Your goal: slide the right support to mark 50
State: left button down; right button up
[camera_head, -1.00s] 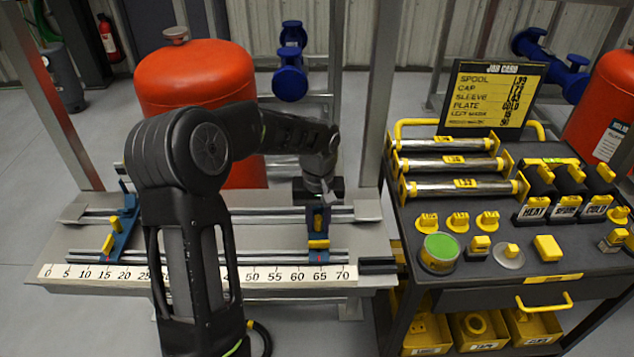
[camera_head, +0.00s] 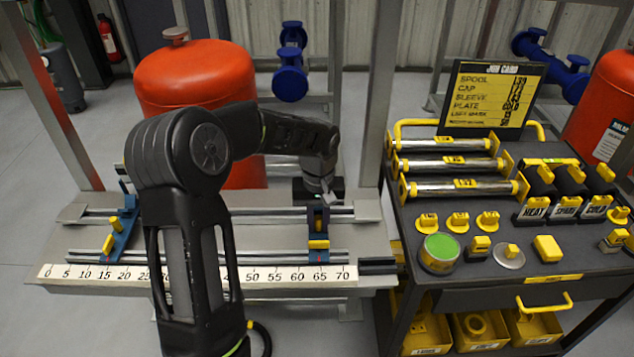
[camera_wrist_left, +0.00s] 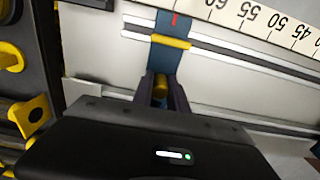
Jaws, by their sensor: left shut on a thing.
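The right support (camera_head: 318,246) is a blue block with yellow parts on the two rails. Its red pointer stands at about mark 65 on the white scale (camera_head: 203,275). My left gripper (camera_head: 319,198) is at the support's rear part. In the left wrist view, my left gripper (camera_wrist_left: 160,88) is shut on a yellow part of the right support (camera_wrist_left: 168,56), with the scale (camera_wrist_left: 262,18) beyond. The left support (camera_head: 122,228) sits near mark 15. Mark 50 (camera_head: 253,275) is visible left of the right support. My right gripper is out of view.
My left arm hides the middle of the rails and part of the scale. A dark cart (camera_head: 470,270) with tubes and yellow-handled parts stands close on the right. A red tank (camera_head: 200,80) is behind the rails. The rails between the supports look clear where visible.

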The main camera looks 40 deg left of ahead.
pick_arm(q)
jog(key=shift+s+a, duration=0.1)
jog(key=shift+a, duration=0.1)
dwell(0.5)
jog(key=shift+s+a, duration=1)
jog(key=shift+a, duration=0.3)
jog(key=shift+s+a, duration=0.55)
jog(key=shift+a, duration=0.15)
jog(key=shift+s+a, duration=0.5)
jog(key=shift+a, duration=0.2)
jog(key=shift+s+a, duration=0.1)
jog(key=shift+a, duration=0.05)
jog(key=shift+s+a, duration=0.95)
jog(key=shift+a, duration=0.3)
jog(key=shift+s+a, duration=0.1)
jog(key=shift+a, duration=0.05)
jog(key=shift+s+a, duration=0.95)
jog(key=shift+a, duration=0.3)
jog(key=shift+s+a, duration=0.3)
jog(key=shift+a, duration=0.1)
